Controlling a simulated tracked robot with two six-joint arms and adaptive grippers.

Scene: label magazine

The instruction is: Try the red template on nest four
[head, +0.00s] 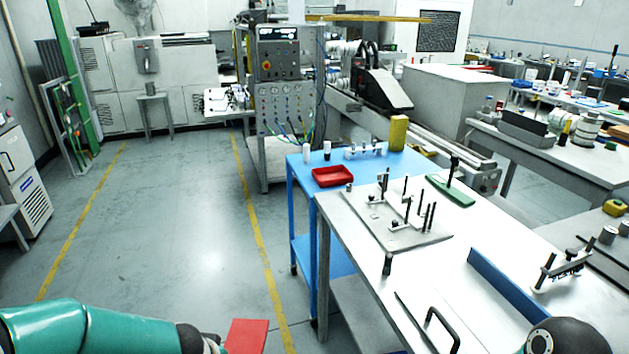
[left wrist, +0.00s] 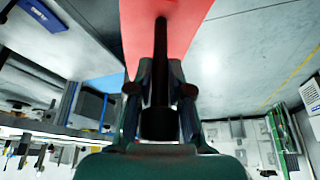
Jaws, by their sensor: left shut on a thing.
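The red template (head: 247,337) is a flat red plate at the bottom of the head view, off the table over the floor. In the left wrist view the red template (left wrist: 185,25) has a dark handle (left wrist: 161,60) standing from it. My left gripper (left wrist: 161,95) is shut on that handle; it also shows at the bottom edge of the head view (head: 217,343). A grey plate (head: 430,238) with several dark posts and small fittings lies on the white table. I cannot tell which part is nest four. My right gripper's fingers are not visible.
A green plate with a black handle (head: 451,192) lies beyond the grey plate. A red tray (head: 333,177) and a yellow block (head: 398,133) are on the blue table (head: 300,180). A blue strip (head: 505,285) and black handle (head: 440,328) are nearer. Floor left is clear.

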